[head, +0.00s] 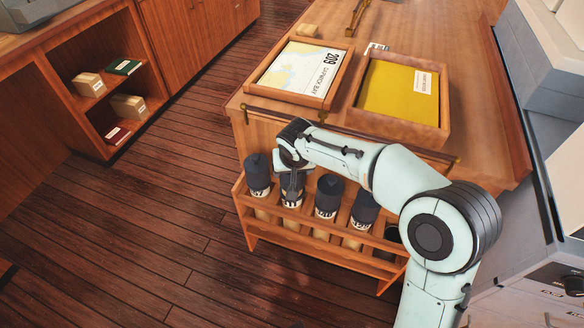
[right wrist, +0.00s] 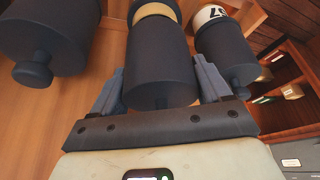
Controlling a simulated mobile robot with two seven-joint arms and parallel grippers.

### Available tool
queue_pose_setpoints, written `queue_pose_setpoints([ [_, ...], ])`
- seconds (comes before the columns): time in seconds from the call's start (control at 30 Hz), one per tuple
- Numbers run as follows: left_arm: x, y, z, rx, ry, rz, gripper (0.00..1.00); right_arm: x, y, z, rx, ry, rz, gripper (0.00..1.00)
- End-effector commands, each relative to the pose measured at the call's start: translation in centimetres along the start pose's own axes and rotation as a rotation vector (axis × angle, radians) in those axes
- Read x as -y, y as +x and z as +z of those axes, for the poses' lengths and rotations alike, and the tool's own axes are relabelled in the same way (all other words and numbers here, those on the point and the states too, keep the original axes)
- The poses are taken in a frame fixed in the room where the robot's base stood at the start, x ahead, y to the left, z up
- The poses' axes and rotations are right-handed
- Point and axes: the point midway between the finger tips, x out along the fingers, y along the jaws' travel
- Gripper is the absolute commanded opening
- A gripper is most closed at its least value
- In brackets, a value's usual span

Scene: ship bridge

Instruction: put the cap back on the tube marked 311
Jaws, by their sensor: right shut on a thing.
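A wooden rack (head: 262,232) on the side of the chart table holds several upright tubes with dark, knobbed tops and pale labels. My right gripper (head: 291,180) is at the second tube from the left. In the right wrist view my right gripper (right wrist: 160,88) is shut on a dark cap (right wrist: 158,60), with a finger on each side. A tan band (right wrist: 155,12) shows at the cap's far end; I cannot tell how the cap sits on the tube. The number 311 is not readable on any label. My left gripper is not in view.
Neighbouring capped tubes stand close on both sides, the leftmost (head: 257,172) and the third (head: 328,192). The table top above carries a framed chart (head: 300,75) and a yellow tray (head: 400,92). Open floor (head: 150,225) lies to the left.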

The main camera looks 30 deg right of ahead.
Motion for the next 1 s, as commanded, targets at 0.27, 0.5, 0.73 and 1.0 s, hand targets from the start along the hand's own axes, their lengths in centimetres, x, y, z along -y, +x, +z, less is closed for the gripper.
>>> queue_pose_setpoints([
  [0.27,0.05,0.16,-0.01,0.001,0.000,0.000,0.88,0.00,0.16,0.06,-0.001,0.000,0.000,0.46],
  [0.5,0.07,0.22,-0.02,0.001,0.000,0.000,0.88,0.00,0.23,0.09,-0.001,0.000,0.000,0.46],
  [0.73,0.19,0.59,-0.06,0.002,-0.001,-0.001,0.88,-0.01,0.65,0.27,0.000,0.000,0.000,0.46],
  [1.0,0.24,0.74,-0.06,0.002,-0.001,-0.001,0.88,-0.01,0.82,0.33,-0.001,0.000,0.000,0.46],
])
